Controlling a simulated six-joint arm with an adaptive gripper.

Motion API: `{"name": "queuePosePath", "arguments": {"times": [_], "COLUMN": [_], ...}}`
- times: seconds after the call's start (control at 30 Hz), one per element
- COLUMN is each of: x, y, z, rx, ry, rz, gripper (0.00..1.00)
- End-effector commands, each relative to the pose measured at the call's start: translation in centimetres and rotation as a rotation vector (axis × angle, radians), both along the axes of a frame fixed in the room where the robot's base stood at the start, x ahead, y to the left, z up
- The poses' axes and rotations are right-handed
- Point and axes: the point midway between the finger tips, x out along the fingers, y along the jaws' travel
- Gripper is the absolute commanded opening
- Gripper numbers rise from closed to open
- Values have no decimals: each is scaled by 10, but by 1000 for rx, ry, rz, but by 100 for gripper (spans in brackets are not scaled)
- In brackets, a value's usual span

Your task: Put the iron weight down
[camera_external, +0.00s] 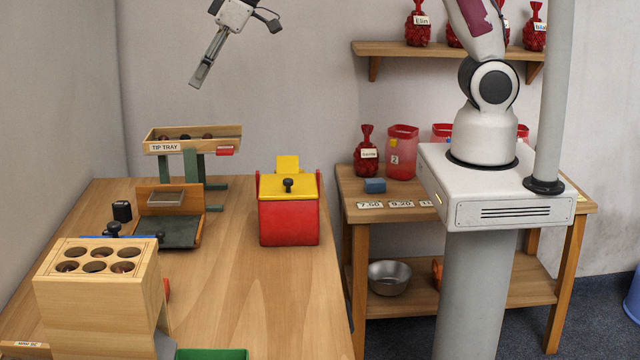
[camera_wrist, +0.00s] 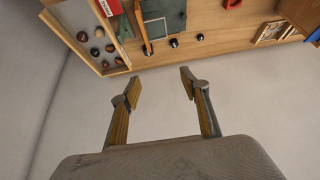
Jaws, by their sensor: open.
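My gripper (camera_external: 201,75) is high in the air at the upper left, above and behind the tip tray, with its fingers pointing down. In the wrist view my gripper (camera_wrist: 161,82) has its two fingers apart with nothing between them. A small black block (camera_external: 122,211), which looks like the iron weight, stands on the table left of the wooden balance stand (camera_external: 146,198). In the wrist view two small dark objects, one (camera_wrist: 174,42) and another (camera_wrist: 200,37), lie beside the stand; I cannot tell which is the weight.
The tip tray (camera_external: 193,148) on green legs holds several chestnuts. A red box (camera_external: 289,222) with a yellow lid stands to its right. A wooden block with round holes (camera_external: 98,290) fills the front left. Bare table (camera_external: 270,295) lies front right.

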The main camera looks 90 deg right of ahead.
Motion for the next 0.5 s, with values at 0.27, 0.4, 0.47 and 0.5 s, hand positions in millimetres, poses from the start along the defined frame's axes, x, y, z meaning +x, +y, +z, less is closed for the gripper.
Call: {"name": "queuePosePath", "arguments": {"times": [0.27, 0.4, 0.47, 0.5], "x": [-63, -95, -109, -118], "y": [9, 12, 14, 15], "z": [36, 49, 53, 56], "rx": [-2, -1, -1, -2], "ry": [6, 10, 11, 12], "rz": [3, 2, 1, 1], "gripper": [45, 45, 45, 45]}}
